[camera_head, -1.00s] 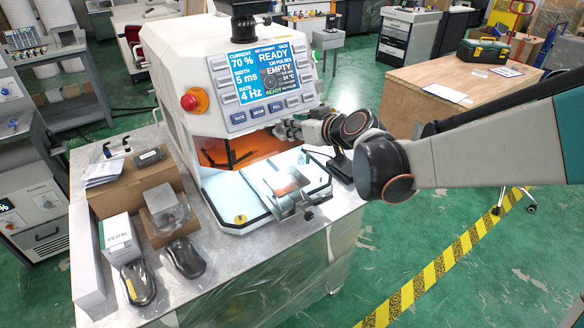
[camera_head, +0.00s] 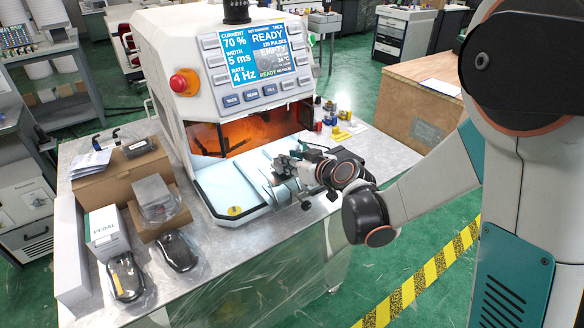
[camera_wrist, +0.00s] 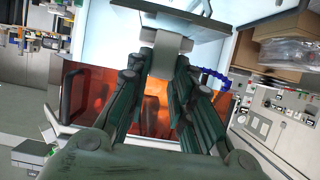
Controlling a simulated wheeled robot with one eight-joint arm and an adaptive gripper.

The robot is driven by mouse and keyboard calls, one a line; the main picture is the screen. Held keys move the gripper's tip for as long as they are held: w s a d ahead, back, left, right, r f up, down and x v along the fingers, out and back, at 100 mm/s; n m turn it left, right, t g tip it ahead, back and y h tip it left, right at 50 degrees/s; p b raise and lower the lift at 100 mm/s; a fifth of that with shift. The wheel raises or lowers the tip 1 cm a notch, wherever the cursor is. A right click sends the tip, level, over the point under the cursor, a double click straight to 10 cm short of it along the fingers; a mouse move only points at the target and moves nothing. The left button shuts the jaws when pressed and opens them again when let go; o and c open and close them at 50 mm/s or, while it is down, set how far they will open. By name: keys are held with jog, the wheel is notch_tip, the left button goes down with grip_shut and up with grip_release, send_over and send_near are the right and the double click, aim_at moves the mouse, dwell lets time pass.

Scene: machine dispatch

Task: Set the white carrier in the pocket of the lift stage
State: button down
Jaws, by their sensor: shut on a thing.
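My gripper (camera_head: 283,172) is low at the front of the white machine, over its pale blue front tray. In the wrist view, my gripper (camera_wrist: 172,52) has its fingers closed on a pale grey-white block, which I take to be the white carrier (camera_wrist: 172,44). The block lies against or just in front of a flat grey plate, likely the lift stage (camera_wrist: 190,20); contact cannot be told. In the head view, my gripper covers most of the carrier and stage, and the pocket is hidden.
The machine's orange-lit opening (camera_head: 262,132) is behind my gripper. Small bottles (camera_head: 330,115) stand on the bench to the right. The bench front is clear.

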jog(key=shift+f, duration=0.45)
jog(key=shift+f, duration=0.15)
jog(key=c, duration=1.4)
grip_release()
